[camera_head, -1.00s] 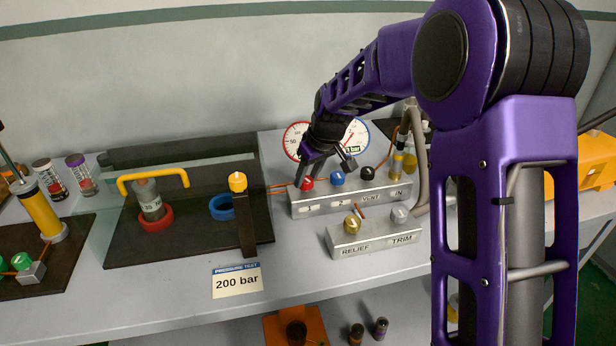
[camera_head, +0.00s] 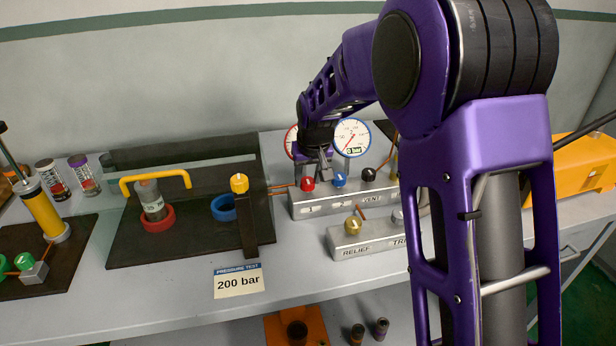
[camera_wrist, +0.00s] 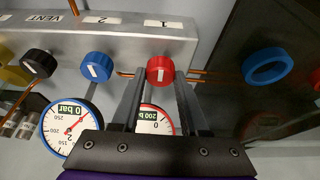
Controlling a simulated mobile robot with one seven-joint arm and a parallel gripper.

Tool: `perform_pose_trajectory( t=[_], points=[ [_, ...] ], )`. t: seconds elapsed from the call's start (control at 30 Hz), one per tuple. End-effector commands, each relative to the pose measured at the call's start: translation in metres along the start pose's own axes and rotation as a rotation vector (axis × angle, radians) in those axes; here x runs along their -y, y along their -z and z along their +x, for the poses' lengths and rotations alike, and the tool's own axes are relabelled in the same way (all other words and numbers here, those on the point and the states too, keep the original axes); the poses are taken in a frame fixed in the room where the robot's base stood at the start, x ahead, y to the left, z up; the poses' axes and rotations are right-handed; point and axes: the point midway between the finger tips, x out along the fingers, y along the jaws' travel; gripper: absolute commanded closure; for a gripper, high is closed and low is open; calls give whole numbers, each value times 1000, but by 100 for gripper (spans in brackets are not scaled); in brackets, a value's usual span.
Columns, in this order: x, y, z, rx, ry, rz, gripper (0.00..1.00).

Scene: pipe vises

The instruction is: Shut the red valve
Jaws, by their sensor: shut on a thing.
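The red valve (camera_head: 308,184) is a round knob with a white mark at the left of the silver valve block (camera_head: 325,205). My gripper (camera_head: 322,170) points down at it from above. In the wrist view the two fingers lie on either side of the red knob (camera_wrist: 160,67), shut on it. Its white mark runs roughly up and down in that view. The knob's sides are partly hidden by the fingers. The red-rimmed gauge (camera_wrist: 153,118) reads about 200 bar, partly hidden by my gripper. The blue-rimmed gauge (camera_head: 352,138) reads 0 bar.
The blue knob (camera_head: 340,179) and black VENT knob (camera_head: 368,174) are close on the right. The RELEF/TRIM block (camera_head: 350,243) is in front. A yellow-topped post (camera_head: 239,183) stands left, and a dark tray (camera_head: 130,240) with a yellow handle (camera_head: 154,180) beyond it.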

Motion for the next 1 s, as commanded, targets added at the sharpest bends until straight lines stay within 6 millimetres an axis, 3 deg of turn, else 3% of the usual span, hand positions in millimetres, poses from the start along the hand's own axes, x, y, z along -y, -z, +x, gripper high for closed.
perform_pose_trajectory(
  t=[0.2, 0.23, 0.4, 0.77, 1.0],
  points=[
    [0, 0, 0, 1, 0, 2, 100],
    [0, 0, 0, 1, 0, 2, 53],
    [0, 0, 0, 1, 0, 1, 26],
    [0, 1, -6, -2, 1, 0, 26],
    [0, 2, -51, -5, 1, 1, 26]
  ],
)
